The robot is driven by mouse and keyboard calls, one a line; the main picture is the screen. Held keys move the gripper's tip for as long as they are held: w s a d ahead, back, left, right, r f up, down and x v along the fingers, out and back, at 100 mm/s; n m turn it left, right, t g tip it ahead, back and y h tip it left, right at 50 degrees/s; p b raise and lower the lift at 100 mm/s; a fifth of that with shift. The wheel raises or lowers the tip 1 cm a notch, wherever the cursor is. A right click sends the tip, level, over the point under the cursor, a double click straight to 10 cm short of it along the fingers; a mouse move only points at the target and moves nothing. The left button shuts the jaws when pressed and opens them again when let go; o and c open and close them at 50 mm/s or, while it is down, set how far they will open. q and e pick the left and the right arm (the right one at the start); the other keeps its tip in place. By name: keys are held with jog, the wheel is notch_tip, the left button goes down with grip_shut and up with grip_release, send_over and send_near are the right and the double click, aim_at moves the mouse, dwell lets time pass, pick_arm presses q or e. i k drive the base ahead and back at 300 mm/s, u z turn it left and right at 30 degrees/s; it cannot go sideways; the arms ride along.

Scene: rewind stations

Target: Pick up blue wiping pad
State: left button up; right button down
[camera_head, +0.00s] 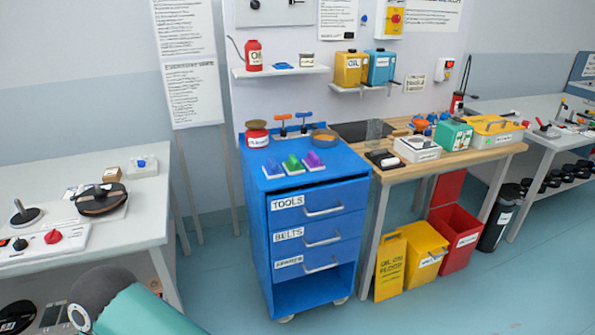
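A small blue pad (272,168) with a pale base sits on the front left of the blue tool cabinet's top (335,169). A green pad (292,164) and a purple pad (313,160) stand in a row to its right. A flat blue item (283,66) lies on the wall shelf above; I cannot tell what it is. Neither of my grippers shows in the head view. Nothing touches the blue pad from above.
A wooden bench (450,160) adjoins the cabinet at right. A grey table (130,210) stands at left. Floor before the cabinet is clear.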

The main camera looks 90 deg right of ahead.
aim_at(273, 170)
jog(key=z, duration=0.3)
jog(key=i, duration=0.3)
jog(key=z, duration=2.85)
jog(key=k, duration=0.5)
jog(key=z, duration=0.4)
jog(key=i, duration=1.6)
jog(key=u, duration=0.45)
